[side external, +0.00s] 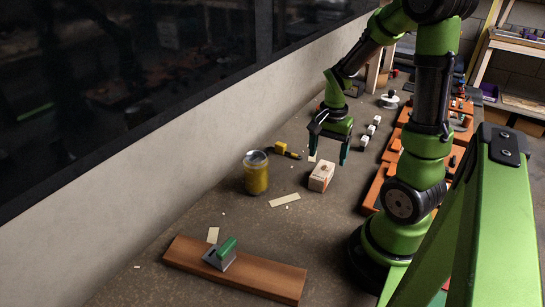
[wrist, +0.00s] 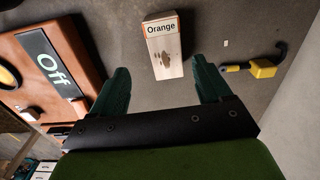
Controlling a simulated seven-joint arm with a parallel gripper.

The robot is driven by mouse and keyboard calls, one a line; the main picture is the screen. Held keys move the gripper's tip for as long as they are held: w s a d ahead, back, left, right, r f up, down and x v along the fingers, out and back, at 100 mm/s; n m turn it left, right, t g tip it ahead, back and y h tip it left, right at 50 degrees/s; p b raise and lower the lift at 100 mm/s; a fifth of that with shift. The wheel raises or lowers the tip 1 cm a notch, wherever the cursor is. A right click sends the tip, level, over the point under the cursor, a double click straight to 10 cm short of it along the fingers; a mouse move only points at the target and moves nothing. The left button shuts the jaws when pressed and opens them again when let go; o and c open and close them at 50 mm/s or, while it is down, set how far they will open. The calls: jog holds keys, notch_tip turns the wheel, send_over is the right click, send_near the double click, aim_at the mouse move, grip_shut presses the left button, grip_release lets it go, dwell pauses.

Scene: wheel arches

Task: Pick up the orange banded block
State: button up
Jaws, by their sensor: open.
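The orange banded block (side external: 322,176) is a pale box with an orange band at its top edge. It stands on the bench below and just in front of my gripper (side external: 328,160) in the side external view. In the wrist view the block (wrist: 165,48) shows the word "Orange" and lies ahead of and between the open fingers of my gripper (wrist: 160,88). The fingers are apart and hold nothing. I cannot tell the exact height of the fingertips over the block.
A yellow jar (side external: 256,176) and a yellow-and-black tool (side external: 286,150) stand left of the block. An orange panel (wrist: 60,65) marked "Off" lies left in the wrist view. A wooden plank (side external: 236,270) with a green-handled piece lies near the front.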

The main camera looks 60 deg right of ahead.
aim_at(323, 169)
jog(key=f, duration=0.7)
jog(key=shift+w+f, duration=0.15)
jog(key=shift+w, duration=0.25)
